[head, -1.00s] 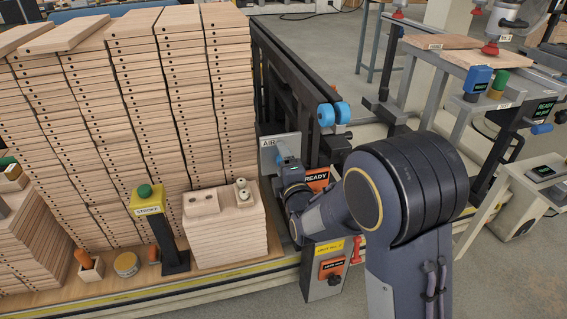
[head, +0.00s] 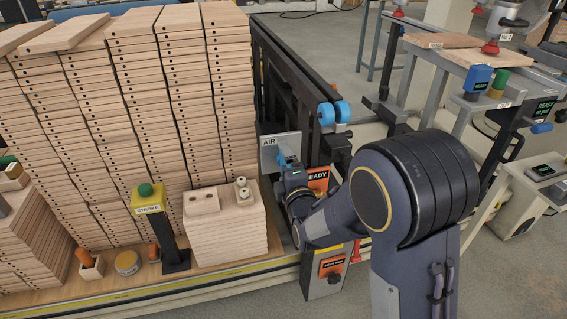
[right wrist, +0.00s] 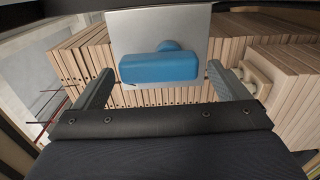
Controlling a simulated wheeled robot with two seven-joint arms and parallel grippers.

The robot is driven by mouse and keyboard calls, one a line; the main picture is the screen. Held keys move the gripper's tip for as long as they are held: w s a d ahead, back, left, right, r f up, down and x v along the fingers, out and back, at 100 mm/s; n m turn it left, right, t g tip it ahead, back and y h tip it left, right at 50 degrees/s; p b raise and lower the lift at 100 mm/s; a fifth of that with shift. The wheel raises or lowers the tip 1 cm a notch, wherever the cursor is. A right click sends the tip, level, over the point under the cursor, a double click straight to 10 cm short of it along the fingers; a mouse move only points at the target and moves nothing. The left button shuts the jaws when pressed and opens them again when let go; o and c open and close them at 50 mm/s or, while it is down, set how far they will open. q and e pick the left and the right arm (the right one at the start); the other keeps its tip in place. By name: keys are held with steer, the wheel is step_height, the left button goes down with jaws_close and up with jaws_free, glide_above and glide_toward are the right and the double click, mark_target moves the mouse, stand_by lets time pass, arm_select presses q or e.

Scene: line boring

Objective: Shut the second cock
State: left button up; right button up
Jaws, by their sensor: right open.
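The cock has a blue lever handle (head: 287,159) on a grey plate marked AIR (head: 268,151), at the end of the stacked boards. In the right wrist view the handle (right wrist: 160,67) lies crosswise in front of the grey plate (right wrist: 190,22). My right gripper (head: 291,171) is in front of the plate, close to the handle. In the right wrist view its two fingers (right wrist: 161,72) are spread wide, one on each side of the handle, with gaps at both ends. I see no contact. My left gripper is out of view.
Tall board stacks (head: 130,110) stand left of the plate. A STROKE button post (head: 149,200) and a shorter board stack (head: 225,235) stand in front.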

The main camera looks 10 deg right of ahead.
steer(key=s, duration=0.6)
steer(key=shift+p, duration=0.3)
steer(key=shift+d, duration=0.15)
steer(key=s+d+f+m+g+y, duration=0.1)
steer(key=s+d+m+g+y, duration=0.15)
steer(key=s+m+g, duration=0.65)
steer(key=s+d+f+m+g+y, duration=0.1)
steer(key=s+d+m+g, duration=0.2)
steer(key=s+m, duration=1.15)
steer(key=s+r+n+p, duration=0.1)
steer(key=s+r+p, duration=0.1)
steer(key=r+p, duration=1)
steer(key=s+r+n+p, duration=0.2)
steer(key=r+p, duration=1.1)
steer(key=shift+s+a, duration=0.2)
steer(key=shift+s, duration=0.1)
